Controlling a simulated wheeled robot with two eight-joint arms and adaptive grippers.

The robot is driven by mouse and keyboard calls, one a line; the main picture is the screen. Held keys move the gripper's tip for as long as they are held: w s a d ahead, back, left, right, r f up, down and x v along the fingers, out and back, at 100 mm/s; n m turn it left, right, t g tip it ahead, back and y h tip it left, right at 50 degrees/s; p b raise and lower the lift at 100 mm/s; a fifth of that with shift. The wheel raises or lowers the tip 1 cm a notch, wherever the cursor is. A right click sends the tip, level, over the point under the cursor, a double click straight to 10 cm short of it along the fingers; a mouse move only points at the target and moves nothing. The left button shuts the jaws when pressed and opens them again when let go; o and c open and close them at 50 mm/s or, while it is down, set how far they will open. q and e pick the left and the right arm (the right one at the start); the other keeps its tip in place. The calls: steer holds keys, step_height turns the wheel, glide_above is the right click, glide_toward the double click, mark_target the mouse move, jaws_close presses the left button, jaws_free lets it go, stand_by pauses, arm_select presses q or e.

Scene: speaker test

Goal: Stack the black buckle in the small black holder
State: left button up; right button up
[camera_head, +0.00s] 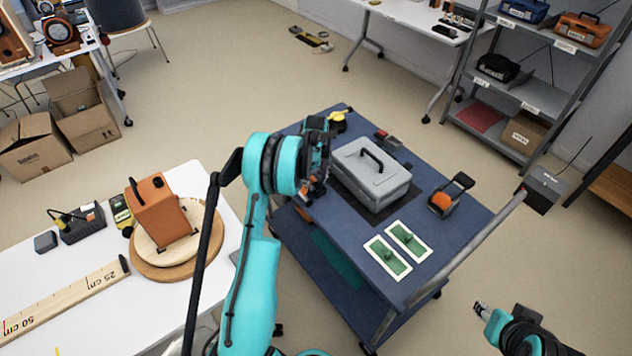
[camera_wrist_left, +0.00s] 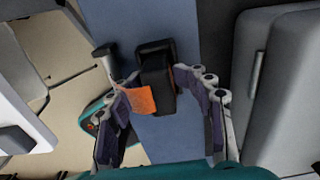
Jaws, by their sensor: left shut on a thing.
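My left gripper (camera_head: 316,188) hangs over the left edge of the blue cart, beside the grey toolbox. In the left wrist view its fingers (camera_wrist_left: 165,108) are closed about a black block-like piece with an orange part, which I take to be the black buckle (camera_wrist_left: 156,72). The fingers hide part of it. A small black holder (camera_head: 80,226) with yellow and orange items seems to stand on the white table at left; I cannot tell for sure that it is the task's holder. My right gripper (camera_head: 482,308) is at the lower right, away from the cart; its jaws are unclear.
The grey toolbox (camera_head: 372,176), two green cards (camera_head: 388,257) and an orange-black tool (camera_head: 450,197) are on the blue cart (camera_head: 340,235). An orange box (camera_head: 158,208) stands on a round wooden board on the white table. A ruler (camera_head: 65,299) lies in front.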

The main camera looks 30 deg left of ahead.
mark_target(316, 176)
arm_select(q)
steer(key=shift+r, duration=0.1)
steer(key=shift+r+p, duration=0.35)
steer(key=shift+p, duration=0.1)
steer(key=s+d+r+n+t+p, duration=0.1)
steer(key=s+d+r+n+p, duration=0.15)
steer(key=r, duration=0.75)
steer(key=s+d+r+n+p, duration=0.1)
steer(key=d+r+n, duration=0.15)
steer(key=r, duration=0.75)
steer(key=s+d+r+n+t, duration=0.2)
steer(key=s+d+r+n, duration=0.3)
steer(key=s+d+r, duration=0.2)
steer(key=s+d+n+t, duration=0.1)
steer(key=s+d+n, duration=0.2)
steer(key=s, duration=0.3)
steer(key=s+d+n+t, duration=0.1)
steer(key=s+d+n, duration=0.2)
steer(key=s+n, duration=0.2)
steer(key=s+d+f+n+t, duration=0.1)
steer(key=s+d+n+t, duration=0.1)
steer(key=s, duration=0.5)
steer(key=shift+d+n, duration=0.75)
steer(key=shift+n, duration=0.45)
steer(key=shift+f, duration=0.1)
